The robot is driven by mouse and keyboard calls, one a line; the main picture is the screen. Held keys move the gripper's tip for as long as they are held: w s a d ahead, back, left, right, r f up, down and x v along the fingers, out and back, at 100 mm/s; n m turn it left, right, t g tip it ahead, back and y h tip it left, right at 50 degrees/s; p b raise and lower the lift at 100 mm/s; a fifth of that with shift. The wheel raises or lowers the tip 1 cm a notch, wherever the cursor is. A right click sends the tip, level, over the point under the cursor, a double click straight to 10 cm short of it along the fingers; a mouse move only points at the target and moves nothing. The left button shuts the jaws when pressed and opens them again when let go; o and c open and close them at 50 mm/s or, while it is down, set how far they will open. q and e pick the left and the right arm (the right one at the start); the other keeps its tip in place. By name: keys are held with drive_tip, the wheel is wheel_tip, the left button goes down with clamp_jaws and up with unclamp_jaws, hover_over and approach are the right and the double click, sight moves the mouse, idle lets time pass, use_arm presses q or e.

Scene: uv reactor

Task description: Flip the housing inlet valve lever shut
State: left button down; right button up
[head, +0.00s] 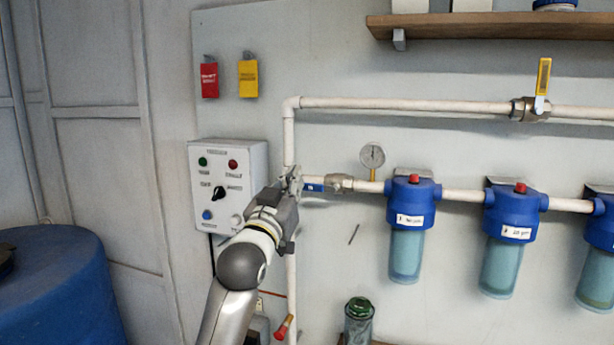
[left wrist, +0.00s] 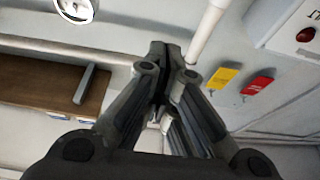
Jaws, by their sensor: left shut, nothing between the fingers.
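The housing inlet valve (head: 340,183) sits on the lower white pipe, left of the first blue filter housing (head: 411,191), in the head view. Its blue lever (head: 314,187) points left, along the pipe. My left gripper (head: 294,180) is at the left end of the lever, near the pipe corner, and covers part of the pipe there. I cannot tell whether it touches the lever. Its fingers are shut and empty; they also show closed in the left wrist view (left wrist: 166,55), where the lever cannot be made out. My right gripper is not in view.
A control box (head: 228,187) is on the wall just left of my gripper. An upper pipe (head: 400,104) carries a valve with an upright yellow lever (head: 543,77). A pressure gauge (head: 372,156) stands above the lower pipe. A blue barrel (head: 60,285) is at lower left.

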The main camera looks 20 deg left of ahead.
use_arm(q)
wheel_tip(320, 180, up, 3)
drive_tip(key=p, duration=0.4)
hover_over(314, 187)
drive_tip(key=s+a, duration=0.1)
drive_tip(key=s, duration=0.1)
drive_tip(key=shift+s+f+p, duration=0.2)
drive_tip(key=shift+f+p, duration=0.2)
drive_tip(key=shift+f, duration=1.75)
drive_tip(key=shift+a, duration=0.1)
